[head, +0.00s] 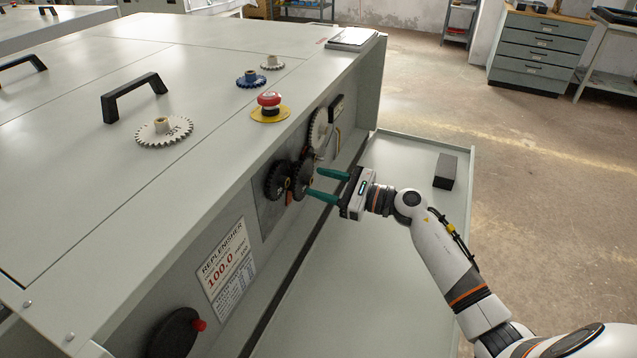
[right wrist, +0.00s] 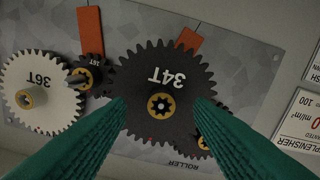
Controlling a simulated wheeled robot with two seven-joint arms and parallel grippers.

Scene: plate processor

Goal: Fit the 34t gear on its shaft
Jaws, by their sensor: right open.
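The 34t gear is a dark toothed disc on the machine's side panel, in the head view (head: 303,177) and face-on in the right wrist view (right wrist: 165,75). A yellow ring around a dark toothed centre shows at its hub. It looks to be on its shaft, but I cannot tell how deep. My right gripper (head: 315,184) is open before it, its green fingers either side of the hub in the right wrist view (right wrist: 160,106). I cannot tell whether they touch the gear. My left gripper is not in view.
A white 36T gear (right wrist: 40,95) and a small dark 15T gear (right wrist: 92,76) sit beside it. Another dark gear (head: 276,181) partly overlaps it. Loose gears, white (head: 163,131) and blue (head: 251,79), lie on top near a red stop button (head: 269,99). A black block (head: 445,171) lies on the tray.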

